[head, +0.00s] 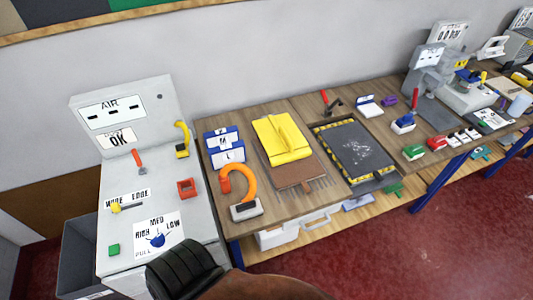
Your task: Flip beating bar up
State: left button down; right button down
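No part is labelled as the beating bar, and I cannot tell for sure which one it is. A grey-white cabinet (172,205) on the left carries a red-handled lever (138,158), a yellow-knobbed lever (126,207) below the words "WIDE EDGE", and a blue dial (157,240) marked high, med and low. A yellow handle (183,140) stands at its right edge. On the bench, another red-handled lever (324,97) stands behind a dark tray (359,152) with a yellow-black striped border. Neither gripper can be made out.
A wooden bench (292,205) runs right from the cabinet, holding a yellow folded cloth (281,139), an orange hooked tube (240,178) and blue boxes (224,145). A black ribbed shape (184,268) and brown rounded form (255,287) fill the bottom foreground. Red floor (440,250) is open at right.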

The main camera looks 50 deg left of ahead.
aim_at(278, 134)
jog(key=k, duration=0.55)
jog(key=u, duration=0.7)
jog(key=i, duration=0.5)
jog(key=z, duration=0.05)
